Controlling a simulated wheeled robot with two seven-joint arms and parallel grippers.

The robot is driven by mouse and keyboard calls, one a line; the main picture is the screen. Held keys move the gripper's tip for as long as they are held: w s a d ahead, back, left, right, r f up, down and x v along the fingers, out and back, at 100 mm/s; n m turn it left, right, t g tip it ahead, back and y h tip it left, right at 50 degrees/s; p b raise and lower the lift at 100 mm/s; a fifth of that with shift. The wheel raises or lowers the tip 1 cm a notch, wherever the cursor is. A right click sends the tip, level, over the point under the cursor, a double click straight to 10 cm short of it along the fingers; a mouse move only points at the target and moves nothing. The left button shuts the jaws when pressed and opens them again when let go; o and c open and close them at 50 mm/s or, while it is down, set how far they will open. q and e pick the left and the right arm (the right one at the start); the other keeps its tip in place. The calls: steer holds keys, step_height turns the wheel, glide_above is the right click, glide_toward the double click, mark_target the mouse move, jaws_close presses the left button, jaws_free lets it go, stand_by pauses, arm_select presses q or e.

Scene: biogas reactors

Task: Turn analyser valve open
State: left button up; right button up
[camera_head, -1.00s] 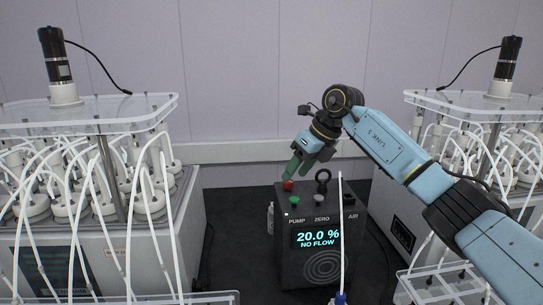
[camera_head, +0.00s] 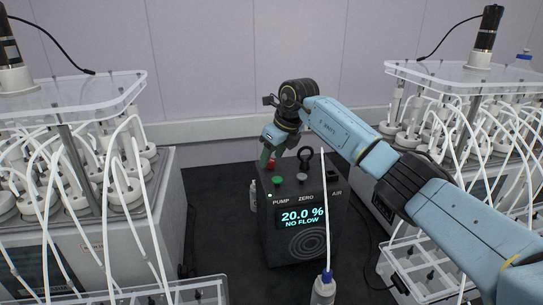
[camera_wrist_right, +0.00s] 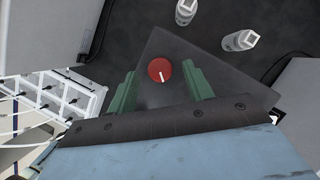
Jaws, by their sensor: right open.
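The analyser (camera_head: 303,232) is a dark box on the floor between the two reactors; its display reads 20.0 % and NO FLOW. Its valve is a round red knob with a white mark, seen in the right wrist view (camera_wrist_right: 160,71) between my fingers and small in the head view (camera_head: 271,163), partly hidden. My right gripper (camera_wrist_right: 163,84) is open, its green fingers either side of the red knob in the picture, with gaps on both sides. In the head view the right gripper (camera_head: 268,151) is over the analyser's rear left. My left gripper is not in view.
Reactors with many white tubes stand at left (camera_head: 100,245) and right (camera_head: 455,135). A bottle (camera_head: 323,289) with a white tube stands in front of the analyser.

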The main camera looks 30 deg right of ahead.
steer(key=shift+w+a+f, duration=0.1)
steer(key=shift+w+f, duration=0.15)
steer(key=shift+f, duration=0.3)
steer(key=c, duration=1)
